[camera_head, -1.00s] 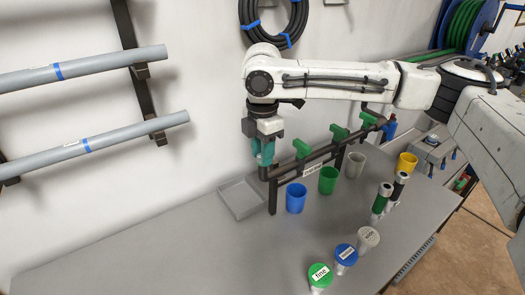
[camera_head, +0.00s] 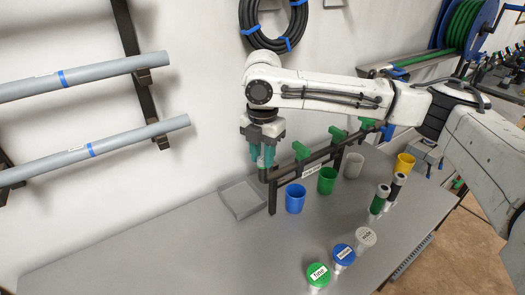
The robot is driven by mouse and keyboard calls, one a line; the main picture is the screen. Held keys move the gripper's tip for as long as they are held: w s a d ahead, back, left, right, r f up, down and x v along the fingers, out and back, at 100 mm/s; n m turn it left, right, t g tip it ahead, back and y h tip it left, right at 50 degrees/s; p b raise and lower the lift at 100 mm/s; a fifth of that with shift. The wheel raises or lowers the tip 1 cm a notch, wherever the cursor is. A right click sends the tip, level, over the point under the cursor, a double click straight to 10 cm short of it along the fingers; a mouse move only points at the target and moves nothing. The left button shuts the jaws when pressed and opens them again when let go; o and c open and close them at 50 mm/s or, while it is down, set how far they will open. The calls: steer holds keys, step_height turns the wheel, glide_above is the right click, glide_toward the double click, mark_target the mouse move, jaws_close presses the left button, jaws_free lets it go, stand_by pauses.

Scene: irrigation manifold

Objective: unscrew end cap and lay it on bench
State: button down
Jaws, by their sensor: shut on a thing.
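The end cap (camera_head: 264,174) is a dark piece at the left end of the black manifold pipe (camera_head: 310,160). My gripper (camera_head: 262,162), with teal fingers, points down and is shut on the end cap. The fingers hide part of the cap, and I cannot tell whether its thread is loose. The manifold is raised on dark legs above the grey bench (camera_head: 180,240) and carries several green valve handles (camera_head: 301,150).
A shallow grey tray (camera_head: 243,199) lies on the bench just left of the manifold. Blue (camera_head: 295,198), green (camera_head: 327,180) and grey cups stand in front of it. Labelled round-topped containers (camera_head: 318,273) stand at the front. The bench's left part is clear.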

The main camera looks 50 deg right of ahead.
steer(key=n+p, duration=0.1)
steer(key=n, duration=0.2)
steer(key=shift+n, duration=0.8)
steer(key=n, duration=0.4)
steer(key=shift+n, duration=0.3)
steer(key=n, duration=0.4)
steer(key=shift+n, duration=0.3)
